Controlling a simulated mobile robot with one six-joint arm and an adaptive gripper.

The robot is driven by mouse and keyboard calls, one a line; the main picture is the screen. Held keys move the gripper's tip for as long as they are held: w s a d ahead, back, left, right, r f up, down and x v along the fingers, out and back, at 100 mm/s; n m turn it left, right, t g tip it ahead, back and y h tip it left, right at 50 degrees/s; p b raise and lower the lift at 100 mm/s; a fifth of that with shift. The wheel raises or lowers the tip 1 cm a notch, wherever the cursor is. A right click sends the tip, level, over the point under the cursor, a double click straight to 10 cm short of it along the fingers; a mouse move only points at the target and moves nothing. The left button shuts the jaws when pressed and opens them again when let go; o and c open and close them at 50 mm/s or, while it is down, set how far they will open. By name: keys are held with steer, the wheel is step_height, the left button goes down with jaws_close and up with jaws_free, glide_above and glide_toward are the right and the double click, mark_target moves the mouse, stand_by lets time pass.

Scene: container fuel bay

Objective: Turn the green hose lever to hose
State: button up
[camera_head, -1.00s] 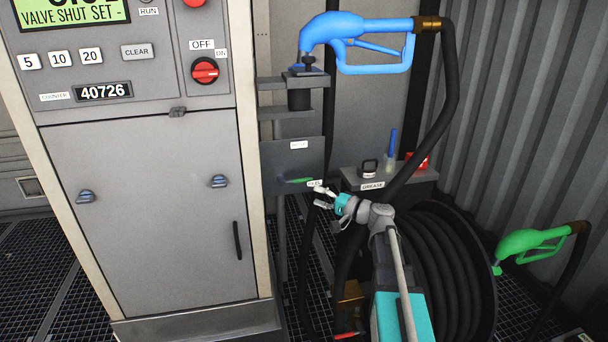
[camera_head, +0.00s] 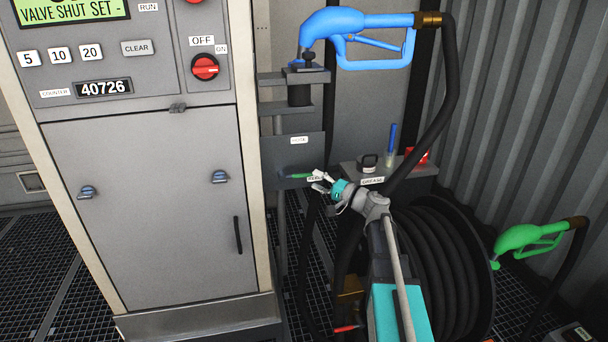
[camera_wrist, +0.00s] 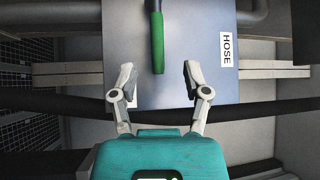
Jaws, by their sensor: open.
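The green hose lever (camera_head: 293,175) lies roughly level on a grey panel (camera_head: 282,155) right of the pump cabinet. In the wrist view the lever (camera_wrist: 157,45) points from the top edge down towards my gripper, with a HOSE label (camera_wrist: 228,49) to its right. My gripper (camera_head: 320,182) is open, just right of the lever's end. In the wrist view my gripper (camera_wrist: 157,78) has one finger on each side of the lever's tip, with clear gaps. The tip sits about level with the fingertips in the picture; the depth between them is hard to judge. Nothing is held.
A blue nozzle (camera_head: 360,30) hangs above on a bracket. A shelf (camera_head: 350,172) with small items stands behind my arm. A hose reel (camera_head: 465,262) and a green nozzle (camera_head: 530,240) are at the right. A dark bar (camera_wrist: 268,107) crosses the wrist view behind the fingers.

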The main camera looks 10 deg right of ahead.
mark_target(308, 176)
steer(key=shift+x, duration=2.55)
jaws_close()
